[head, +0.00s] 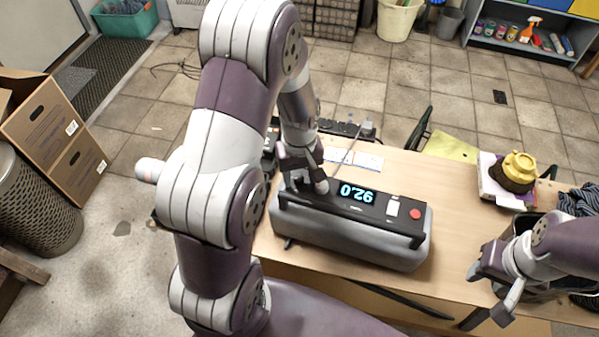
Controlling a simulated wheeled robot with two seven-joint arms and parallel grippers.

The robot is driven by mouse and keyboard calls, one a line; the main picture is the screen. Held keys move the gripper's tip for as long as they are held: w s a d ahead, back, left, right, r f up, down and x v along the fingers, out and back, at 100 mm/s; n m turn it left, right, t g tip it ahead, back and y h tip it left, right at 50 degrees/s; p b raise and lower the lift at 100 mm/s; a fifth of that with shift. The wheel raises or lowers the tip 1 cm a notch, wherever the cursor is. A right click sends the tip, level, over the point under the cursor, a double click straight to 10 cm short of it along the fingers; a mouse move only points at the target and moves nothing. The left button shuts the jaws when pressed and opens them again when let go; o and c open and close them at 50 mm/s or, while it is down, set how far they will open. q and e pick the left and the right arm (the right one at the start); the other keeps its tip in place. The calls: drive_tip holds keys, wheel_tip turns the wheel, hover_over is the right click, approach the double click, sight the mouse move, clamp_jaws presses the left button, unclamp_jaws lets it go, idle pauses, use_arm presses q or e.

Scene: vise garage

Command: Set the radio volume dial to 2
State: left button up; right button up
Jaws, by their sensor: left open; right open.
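The grey radio (345,238) with a dark top frame stands on the wooden table, its lit display (357,193) reading 92.0 upside down to me. My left gripper (306,186) is open, over the left end of the radio's top, beside the display. The volume dial is not clearly visible; the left gripper covers that end, and I cannot tell whether it touches a dial. My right gripper (490,292) is open and empty at the table's right front, apart from the radio.
The wooden table (455,235) has bare room right of the radio. A yellow and brown object (516,172) sits on a box at the back right. White papers (355,160) lie behind the radio. A dark container (540,228) is behind my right gripper.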

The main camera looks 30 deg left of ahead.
use_arm(q)
clamp_jaws()
drive_tip(key=shift+r+m, duration=0.1)
drive_tip(key=shift+m, duration=0.2)
drive_tip(key=m+p, duration=0.2)
drive_tip(key=m, duration=0.1)
drive_tip(key=shift+r+m, duration=0.1)
drive_tip(key=shift+m, duration=0.3)
drive_tip(key=m+p, duration=0.2)
drive_tip(key=m, duration=0.1)
drive_tip(key=shift+m+p, duration=0.45)
drive_tip(key=shift+m, duration=1.15)
drive_tip(key=shift+w, duration=0.1)
unclamp_jaws()
